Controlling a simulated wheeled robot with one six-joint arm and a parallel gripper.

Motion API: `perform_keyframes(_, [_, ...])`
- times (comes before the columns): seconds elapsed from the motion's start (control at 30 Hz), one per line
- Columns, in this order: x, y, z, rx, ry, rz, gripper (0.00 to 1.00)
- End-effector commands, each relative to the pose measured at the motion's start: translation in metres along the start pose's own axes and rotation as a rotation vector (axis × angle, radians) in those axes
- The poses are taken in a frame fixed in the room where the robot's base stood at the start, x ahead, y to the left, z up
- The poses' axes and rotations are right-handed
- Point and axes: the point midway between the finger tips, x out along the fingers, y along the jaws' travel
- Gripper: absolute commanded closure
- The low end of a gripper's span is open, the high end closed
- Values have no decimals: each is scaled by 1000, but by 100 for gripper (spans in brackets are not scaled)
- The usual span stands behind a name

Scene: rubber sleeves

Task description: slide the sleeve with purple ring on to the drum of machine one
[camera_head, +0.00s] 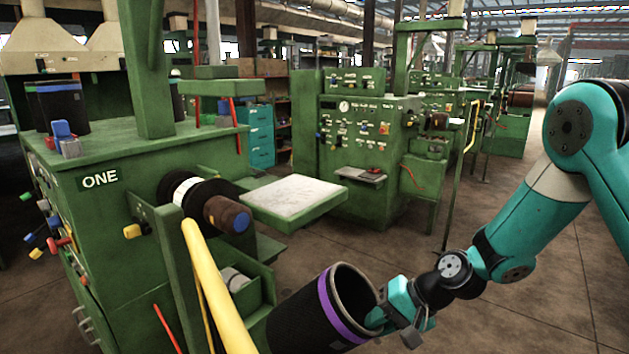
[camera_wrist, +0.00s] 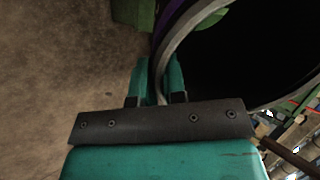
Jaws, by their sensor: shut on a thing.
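The black sleeve with the purple ring (camera_head: 323,312) is in the lower middle of the head view, tilted, its open end facing up. My gripper (camera_head: 378,318) is shut on the wall of this sleeve at the right side of its rim. In the wrist view the sleeve's grey rim (camera_wrist: 168,50) runs between the fingers (camera_wrist: 160,85). Machine one (camera_head: 160,150) is the green machine at the left, labelled ONE. Its drum (camera_head: 205,195), dark with a white band and a brown end with a blue cap, points right, up and left of the sleeve, apart from it. The sleeve's bottom is cut off.
A yellow rail (camera_head: 215,290) stands between the sleeve and machine one. A white-topped table (camera_head: 293,197) is behind the drum. Another black sleeve (camera_head: 62,103), with a blue band, stands on top of machine one. Open floor (camera_head: 390,240) lies between the machines.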

Motion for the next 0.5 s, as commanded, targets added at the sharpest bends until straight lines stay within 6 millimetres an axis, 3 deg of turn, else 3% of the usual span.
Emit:
perform_keyframes(0.03, [-12,-3,1,-24,-13,47,100])
perform_keyframes(0.5, [-84,44,10,-183,-73,478,100])
